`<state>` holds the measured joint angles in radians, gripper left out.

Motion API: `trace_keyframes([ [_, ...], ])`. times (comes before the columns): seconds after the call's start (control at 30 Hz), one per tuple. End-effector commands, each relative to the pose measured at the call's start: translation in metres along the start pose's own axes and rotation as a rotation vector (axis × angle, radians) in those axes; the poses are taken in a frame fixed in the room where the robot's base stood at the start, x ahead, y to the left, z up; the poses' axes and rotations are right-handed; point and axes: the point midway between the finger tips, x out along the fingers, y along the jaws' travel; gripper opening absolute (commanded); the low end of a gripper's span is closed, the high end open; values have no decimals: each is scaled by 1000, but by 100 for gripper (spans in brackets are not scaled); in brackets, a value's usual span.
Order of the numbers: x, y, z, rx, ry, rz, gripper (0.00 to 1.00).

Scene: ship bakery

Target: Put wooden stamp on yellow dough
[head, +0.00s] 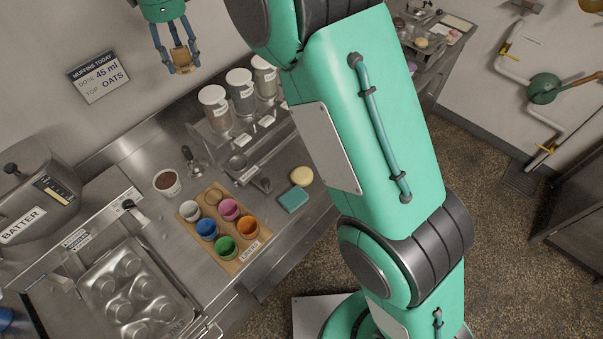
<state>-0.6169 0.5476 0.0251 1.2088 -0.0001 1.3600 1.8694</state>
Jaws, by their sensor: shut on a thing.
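My gripper (179,62) is at the top left in the head view, pointing down above the counter and in front of the wall. Its blue fingers are shut on a small wooden thing, which looks like the wooden stamp (181,54). The stamp is partly hidden by the fingers. A round pale yellow piece, which looks like the yellow dough (302,176), lies on the steel counter, down and to the right of my gripper and well apart from it.
A teal square (293,199) lies beside the dough. A wooden tray (246,261) holds several coloured cups. Three lidded canisters (242,92) stand in a rack behind. A brown-filled cup (168,182), a muffin tin (137,284) and a batter machine (38,193) are left. My arm rises right of the dough.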

Motion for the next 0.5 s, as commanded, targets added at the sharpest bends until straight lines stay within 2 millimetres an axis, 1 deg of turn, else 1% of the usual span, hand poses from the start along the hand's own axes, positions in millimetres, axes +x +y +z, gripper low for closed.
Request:
trace_keyframes([
  [0.03,-2,8,-10,9,0,-1,22],
  [0.1,-4,17,-22,21,-1,-2,22],
  [0.27,-6,40,-50,47,0,-1,22],
  [0.5,-6,79,-90,86,0,-2,22],
])
